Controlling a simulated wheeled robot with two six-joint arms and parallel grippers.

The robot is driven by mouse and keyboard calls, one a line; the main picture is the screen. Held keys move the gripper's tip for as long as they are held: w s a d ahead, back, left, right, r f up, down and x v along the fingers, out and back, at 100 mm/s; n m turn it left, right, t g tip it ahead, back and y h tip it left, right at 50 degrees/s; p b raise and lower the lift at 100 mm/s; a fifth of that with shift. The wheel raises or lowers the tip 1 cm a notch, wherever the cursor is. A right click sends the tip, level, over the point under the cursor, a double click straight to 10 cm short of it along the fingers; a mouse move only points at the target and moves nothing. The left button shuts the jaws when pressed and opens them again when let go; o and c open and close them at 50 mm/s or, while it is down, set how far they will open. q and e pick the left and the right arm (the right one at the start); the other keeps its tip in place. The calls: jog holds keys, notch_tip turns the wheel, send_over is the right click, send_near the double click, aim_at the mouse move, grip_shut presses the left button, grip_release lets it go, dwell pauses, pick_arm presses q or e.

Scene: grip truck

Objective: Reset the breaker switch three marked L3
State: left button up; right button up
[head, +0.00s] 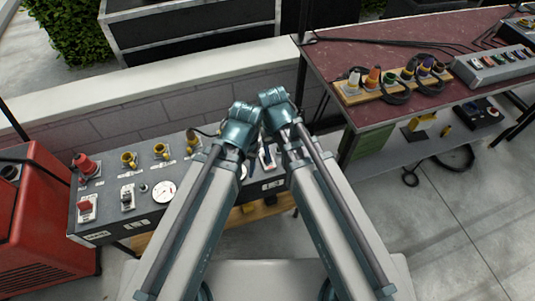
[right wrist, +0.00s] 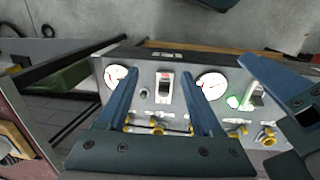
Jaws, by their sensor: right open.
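A long grey breaker panel (head: 100,215) stands ahead in the head view. In the right wrist view a black rocker breaker switch (right wrist: 165,82) on a light plate sits between the fingertips of my right gripper (right wrist: 161,78). The gripper is open and empty; I cannot tell whether it touches the panel. Another breaker switch (right wrist: 256,96) with a green glow is farther right, close to my left gripper (right wrist: 280,85). Whether that gripper is open is unclear. In the head view my arms hide the panel's middle. The L3 marking is not readable.
Gauges (right wrist: 212,86) and yellow connectors (right wrist: 158,130) are on the panel. A red cabinet (head: 40,215) stands at left. A dark red table (head: 375,45) with cables and coloured plugs (head: 390,77) is at right. A low wall (head: 170,80) runs behind the panel.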

pick_arm(q)
jog(key=shift+s+d+f+b, duration=0.15)
jog(key=shift+d+f+b, duration=0.1)
jog(key=shift+f+b, duration=0.2)
jog(key=shift+s+d+f+b, duration=0.2)
jog(key=shift+f+b, duration=0.1)
jog(key=shift+f, duration=0.1)
pick_arm(e)
jog(key=w+a+f+y, duration=0.1)
jog(key=w+a, duration=0.2)
jog(key=w, duration=0.7)
jog(key=shift+w+a+f, duration=0.15)
jog(key=shift+w+f, duration=0.2)
jog(key=shift+f, duration=0.05)
pick_arm(q)
jog(key=shift+f, duration=0.1)
pick_arm(e)
jog(key=shift+f, duration=0.1)
pick_arm(q)
notch_tip(320, 180, down, 14)
jog(key=b, duration=1.3)
jog(key=shift+r+b, duration=0.2)
jog(key=shift+b, duration=0.2)
pick_arm(e)
notch_tip(320, 180, down, 14)
jog(key=shift+r, duration=0.15)
grip_shut()
